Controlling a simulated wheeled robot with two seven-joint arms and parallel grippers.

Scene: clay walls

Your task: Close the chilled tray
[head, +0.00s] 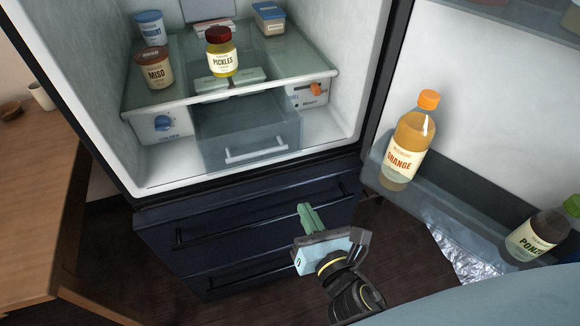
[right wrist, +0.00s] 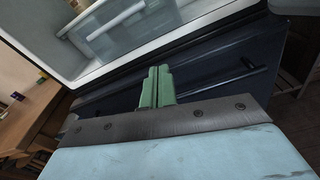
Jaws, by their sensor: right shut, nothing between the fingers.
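The chilled tray (head: 250,137) is a clear grey drawer with a white handle (head: 256,149), under the glass shelf in the open fridge. It is pulled out part way, its front standing forward of the shelf edge. It also shows at the top of the right wrist view (right wrist: 122,28), with its handle. My right gripper (head: 308,214) has green fingers, shut and empty, below and to the right of the tray, in front of the dark lower drawers. It touches nothing that I can see. The fingers also show in the right wrist view (right wrist: 157,82). My left gripper is not in view.
The fridge door (head: 470,90) stands open at the right, its shelf holding an orange bottle (head: 410,140) and a ponzu bottle (head: 540,235). A pickles jar (head: 221,58) and tubs stand on the glass shelf (head: 290,72). A wooden counter (head: 35,190) is at the left.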

